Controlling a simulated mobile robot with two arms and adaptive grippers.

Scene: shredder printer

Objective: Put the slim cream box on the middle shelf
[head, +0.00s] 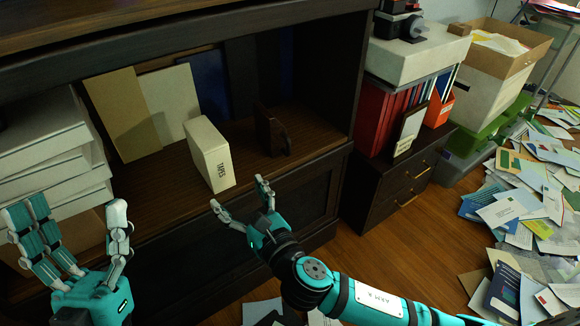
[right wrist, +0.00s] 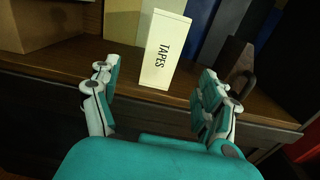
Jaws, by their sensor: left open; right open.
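The slim cream box (head: 209,156), marked "TAPES", stands upright on the wooden shelf (head: 245,150) of the dark cabinet, near its front edge. In the right wrist view the cream box (right wrist: 165,50) stands ahead, between and beyond my fingers. My right gripper (head: 240,196) is open and empty, just in front of the shelf edge and apart from the box. It also shows open in the right wrist view (right wrist: 158,95). My left gripper (head: 80,225) is open and empty at the lower left, in front of the white stack.
White boxes or binders (head: 50,150) are stacked at the shelf's left. Tan and cream boards (head: 122,112) lean behind the cream box, and a dark brown object (head: 272,132) stands to its right. Papers (head: 520,205) cover the floor at right, beside a small drawer cabinet (head: 395,190).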

